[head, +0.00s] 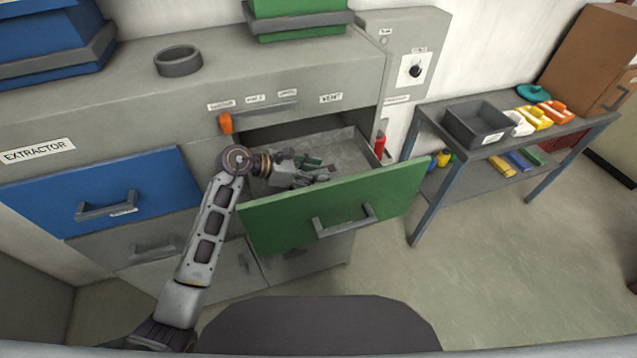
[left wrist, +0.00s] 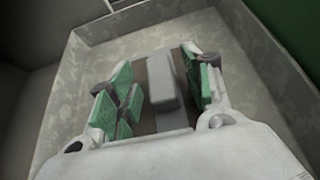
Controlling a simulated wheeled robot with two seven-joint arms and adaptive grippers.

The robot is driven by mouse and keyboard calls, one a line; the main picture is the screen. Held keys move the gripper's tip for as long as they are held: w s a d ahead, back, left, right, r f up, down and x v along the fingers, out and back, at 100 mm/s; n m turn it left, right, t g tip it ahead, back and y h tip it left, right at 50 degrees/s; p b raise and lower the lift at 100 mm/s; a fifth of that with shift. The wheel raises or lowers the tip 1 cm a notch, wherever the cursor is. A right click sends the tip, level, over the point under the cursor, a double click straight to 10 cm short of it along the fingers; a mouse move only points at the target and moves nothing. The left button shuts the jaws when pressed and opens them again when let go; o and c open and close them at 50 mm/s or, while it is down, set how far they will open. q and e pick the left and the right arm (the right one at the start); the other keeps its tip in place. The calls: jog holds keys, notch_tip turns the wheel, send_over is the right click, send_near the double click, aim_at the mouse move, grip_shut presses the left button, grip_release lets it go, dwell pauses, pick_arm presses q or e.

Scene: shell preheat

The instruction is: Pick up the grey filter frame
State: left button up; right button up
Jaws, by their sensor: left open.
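In the left wrist view a grey bar-like block (left wrist: 162,82) with brownish surfaces beside it lies in the drawer; it looks like the grey filter frame. My left gripper (head: 316,169) is inside the pulled-out drawer with the green front (head: 285,222). It is open, and its green-padded fingers (left wrist: 160,76) stand on either side of the grey block. I see gaps between the pads and the block. In the head view the gripper hides the block. My right gripper is in neither view.
Drawer walls (left wrist: 62,105) surround the left gripper. An orange knob (head: 226,122) sits on the cabinet above my wrist. A grey ring (head: 178,61) and a green container (head: 295,18) stand on top. A side table (head: 405,165) at right holds a dark tray (head: 478,124).

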pick_arm(q)
jog(key=shift+c, duration=0.4)
grip_shut()
jog(key=shift+w+r, duration=0.1)
jog(key=shift+r, duration=0.05)
